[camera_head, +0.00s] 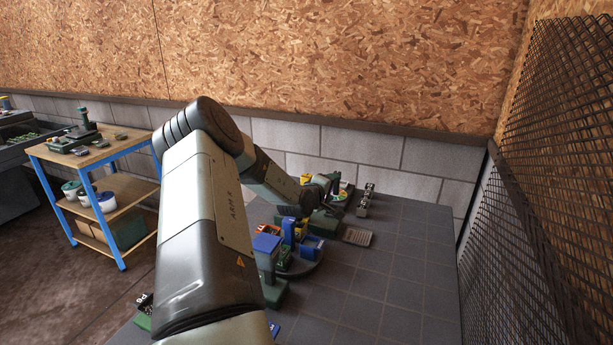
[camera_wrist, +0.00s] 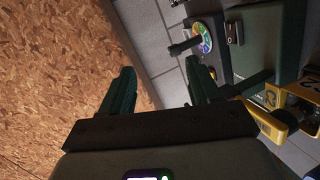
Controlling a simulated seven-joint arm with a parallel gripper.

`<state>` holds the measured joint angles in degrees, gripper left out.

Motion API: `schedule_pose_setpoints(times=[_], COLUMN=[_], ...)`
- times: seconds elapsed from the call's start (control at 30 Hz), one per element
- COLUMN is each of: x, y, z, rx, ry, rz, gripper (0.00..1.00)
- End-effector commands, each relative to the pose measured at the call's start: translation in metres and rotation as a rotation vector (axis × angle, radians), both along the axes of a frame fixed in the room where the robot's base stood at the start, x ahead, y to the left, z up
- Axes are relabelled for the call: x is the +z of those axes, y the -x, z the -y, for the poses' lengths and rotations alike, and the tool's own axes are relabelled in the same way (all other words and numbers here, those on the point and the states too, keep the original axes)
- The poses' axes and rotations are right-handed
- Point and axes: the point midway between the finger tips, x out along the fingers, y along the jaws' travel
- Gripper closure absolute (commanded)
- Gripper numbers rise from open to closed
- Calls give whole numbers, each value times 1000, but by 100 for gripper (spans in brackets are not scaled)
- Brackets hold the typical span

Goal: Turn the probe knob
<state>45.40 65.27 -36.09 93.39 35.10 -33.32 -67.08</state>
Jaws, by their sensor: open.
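I take this to be the probe knob. My gripper (camera_wrist: 162,78) is open with nothing between its two dark green fingers. The dial lies beyond the right fingertip, apart from it. In the head view my gripper (camera_head: 325,184) is small and partly hidden over the far part of the dark tiled table, close to the coloured dial (camera_head: 347,187).
A green box (camera_head: 325,222) and a round base with blue, yellow and red parts (camera_head: 300,262) stand nearer on the table. A yellow part (camera_wrist: 268,122) lies right of my gripper. A grey tray (camera_head: 357,236) sits right. The table's right side is clear, with mesh fencing (camera_head: 570,150) beyond.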

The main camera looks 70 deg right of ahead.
Motion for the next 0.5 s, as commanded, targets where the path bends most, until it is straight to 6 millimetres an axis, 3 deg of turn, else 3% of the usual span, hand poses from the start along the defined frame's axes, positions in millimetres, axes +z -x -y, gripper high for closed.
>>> schedule_pose_setpoints(times=[0.1,0.2,0.33,0.5], x=[4,16,36,47], y=[-22,-47,-73,-88], z=[-25,-43,-61,-69], rx=[-139,-230,-308,-348], ry=[8,15,18,16], rz=[501,844,1153,1314], gripper=[38,38,38,38])
